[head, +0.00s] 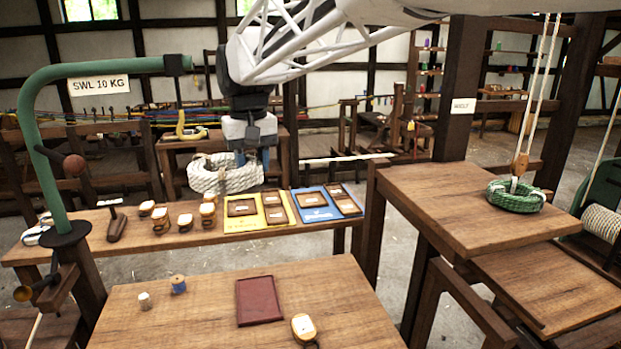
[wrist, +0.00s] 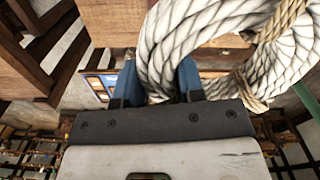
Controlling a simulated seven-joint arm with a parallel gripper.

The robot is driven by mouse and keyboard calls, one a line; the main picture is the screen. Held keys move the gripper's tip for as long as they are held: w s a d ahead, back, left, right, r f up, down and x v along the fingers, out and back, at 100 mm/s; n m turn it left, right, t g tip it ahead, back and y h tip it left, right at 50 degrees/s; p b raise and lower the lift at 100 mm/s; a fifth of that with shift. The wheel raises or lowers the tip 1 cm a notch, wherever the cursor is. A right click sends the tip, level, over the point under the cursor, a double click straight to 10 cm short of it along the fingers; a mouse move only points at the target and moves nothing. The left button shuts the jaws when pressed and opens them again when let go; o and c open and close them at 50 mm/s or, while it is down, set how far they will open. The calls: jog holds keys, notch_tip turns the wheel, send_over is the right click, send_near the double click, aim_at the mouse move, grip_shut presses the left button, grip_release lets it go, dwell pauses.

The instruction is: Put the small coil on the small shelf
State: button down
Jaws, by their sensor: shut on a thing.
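A white rope coil (head: 208,180) with a tan binding hangs in my gripper (head: 245,158), above the back bench. In the wrist view the white rope (wrist: 170,40) passes between the blue fingers (wrist: 158,82), which are shut on it. A green rope coil (head: 515,204) rests on the upper wooden platform (head: 440,203) at the right, under a pulley block with ropes. A lower wooden platform (head: 545,287) is below it. I cannot tell which surface is the small shelf.
The back bench (head: 130,245) holds several wooden blocks (head: 160,222) and yellow (head: 270,222) and blue (head: 310,213) boards. The front table (head: 200,325) carries a red tray (head: 258,301) and spools (head: 178,284). A green davit (head: 45,150) stands left. A dark post (head: 455,120) rises behind the upper platform.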

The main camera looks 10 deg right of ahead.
jog(key=w+d+m, duration=0.3)
jog(key=d, duration=1.2)
jog(key=m, duration=0.8)
send_over(482, 217)
notch_tip(482, 217, down, 4)
jog(key=shift+f, duration=0.55)
jog(key=shift+w+f, duration=0.1)
jog(key=shift+f, duration=1.9)
jog(key=shift+f, duration=2)
